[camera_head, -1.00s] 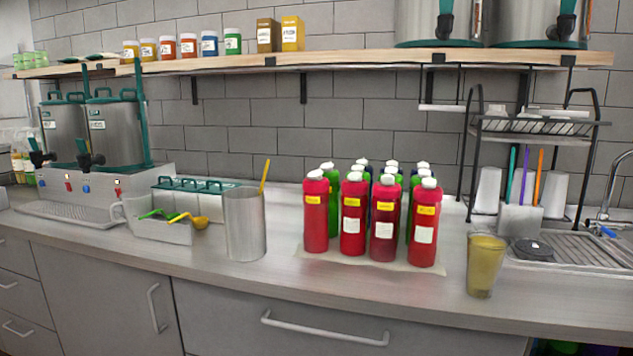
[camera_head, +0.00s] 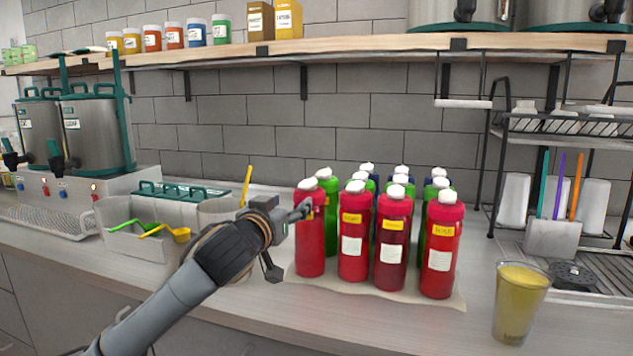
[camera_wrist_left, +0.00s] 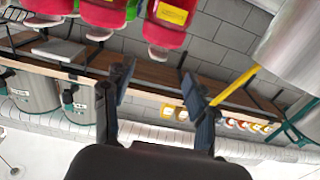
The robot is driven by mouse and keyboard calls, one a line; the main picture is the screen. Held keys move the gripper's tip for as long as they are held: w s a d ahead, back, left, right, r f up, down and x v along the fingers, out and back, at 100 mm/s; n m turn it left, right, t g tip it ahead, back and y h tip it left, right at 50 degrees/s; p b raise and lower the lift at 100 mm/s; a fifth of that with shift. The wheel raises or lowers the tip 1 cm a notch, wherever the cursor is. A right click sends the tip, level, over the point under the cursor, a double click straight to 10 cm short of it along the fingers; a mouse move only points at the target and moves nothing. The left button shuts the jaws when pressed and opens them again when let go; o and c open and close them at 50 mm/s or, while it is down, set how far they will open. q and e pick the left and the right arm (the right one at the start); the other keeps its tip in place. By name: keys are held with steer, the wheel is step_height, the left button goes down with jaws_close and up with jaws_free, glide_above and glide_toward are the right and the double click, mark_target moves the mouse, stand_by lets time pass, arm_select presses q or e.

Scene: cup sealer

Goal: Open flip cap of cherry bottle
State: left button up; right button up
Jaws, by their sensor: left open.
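Several red bottles with white caps and yellow labels stand upright in the front row on the counter. Their label text is too small to read surely, so I cannot tell which is cherry. My left gripper (camera_head: 290,238) is open and empty beside the leftmost red bottle (camera_head: 310,245), with its upper finger close to that bottle's upper part; contact is unclear. In the left wrist view, which is upside down, my left gripper (camera_wrist_left: 158,90) has its fingers apart. A red bottle (camera_wrist_left: 172,22) hangs into that view above the gap, cap (camera_wrist_left: 158,52) downward. My right gripper is not in view.
Green and dark bottles stand close behind the red ones on a pale mat (camera_head: 375,291). A yellow-filled cup (camera_head: 519,305) stands at the right. A steel container (camera_wrist_left: 292,45) with a yellow handle is near the gripper. A shelf (camera_head: 350,48) runs above.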

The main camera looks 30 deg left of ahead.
arm_select(q)
steer(key=p, duration=0.2)
glide_toward(308, 182)
steer(key=x, duration=0.2)
steer(key=shift+w+a+f, duration=0.1)
steer(key=shift+w+a, duration=0.05)
steer(key=shift+w, duration=0.2)
steer(key=p+x, duration=0.1)
steer(key=x, duration=0.5)
steer(key=shift+w+f, duration=0.1)
steer(key=shift+w, duration=0.45)
steer(key=shift+w+a, duration=0.1)
steer(key=c, duration=1.1)
jaws_close()
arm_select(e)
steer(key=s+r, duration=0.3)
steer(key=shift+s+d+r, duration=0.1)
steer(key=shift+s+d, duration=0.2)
